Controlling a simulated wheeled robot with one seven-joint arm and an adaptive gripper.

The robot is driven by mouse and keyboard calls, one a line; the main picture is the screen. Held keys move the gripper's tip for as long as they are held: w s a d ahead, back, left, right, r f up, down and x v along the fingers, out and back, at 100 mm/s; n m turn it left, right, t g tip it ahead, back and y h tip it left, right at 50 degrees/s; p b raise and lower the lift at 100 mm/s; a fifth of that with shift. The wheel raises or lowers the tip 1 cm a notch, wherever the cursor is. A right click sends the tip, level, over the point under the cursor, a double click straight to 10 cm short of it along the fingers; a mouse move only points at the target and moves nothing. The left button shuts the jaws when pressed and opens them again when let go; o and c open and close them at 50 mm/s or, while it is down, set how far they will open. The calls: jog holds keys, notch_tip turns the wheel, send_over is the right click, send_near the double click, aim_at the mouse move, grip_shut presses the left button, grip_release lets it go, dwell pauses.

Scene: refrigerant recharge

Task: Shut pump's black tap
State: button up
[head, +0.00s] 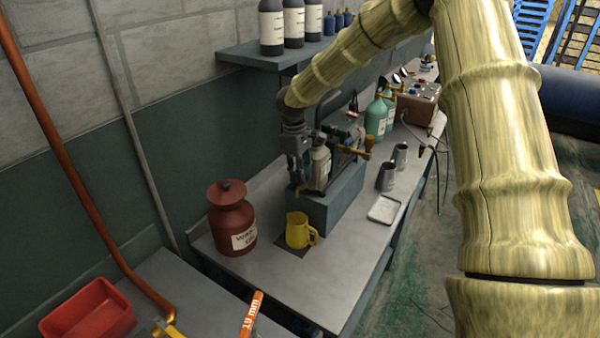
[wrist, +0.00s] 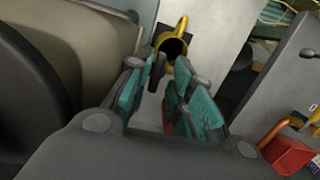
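The pump (head: 320,168) stands on a blue-grey block (head: 338,206) on the bench, partly hidden behind my gripper. My gripper (head: 299,178) points down at the pump's near left side. In the wrist view its two teal fingers (wrist: 161,92) are apart, with a gap between them. A small dark piece (wrist: 157,72), perhaps the black tap, shows in that gap close to the left finger; I cannot tell whether they touch. The pump's rounded body (wrist: 75,55) fills the left of the wrist view. The tap cannot be made out in the head view.
A yellow jug (head: 297,231) stands below the pump and also shows in the wrist view (wrist: 174,46). A red waste-oil can (head: 231,220) is left of it. Grey cups (head: 387,177) and a white tray (head: 384,209) lie right. A shelf (head: 250,52) with bottles hangs behind.

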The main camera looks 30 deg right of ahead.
jog(key=shift+w+d+r, duration=0.2)
jog(key=shift+w+d, duration=0.05)
jog(key=shift+c, duration=0.3)
jog(key=shift+r+p, duration=0.45)
jog(key=shift+r, duration=0.3)
jog(key=shift+o, duration=0.3)
jog(key=shift+s+r+p, duration=0.1)
jog(key=shift+r+p, duration=1.1)
jog(key=shift+r, duration=1.2)
notch_tip(320, 180, up, 2)
jog(key=shift+r+p, duration=0.2)
jog(key=shift+p, duration=0.4)
jog(key=shift+a, duration=0.15)
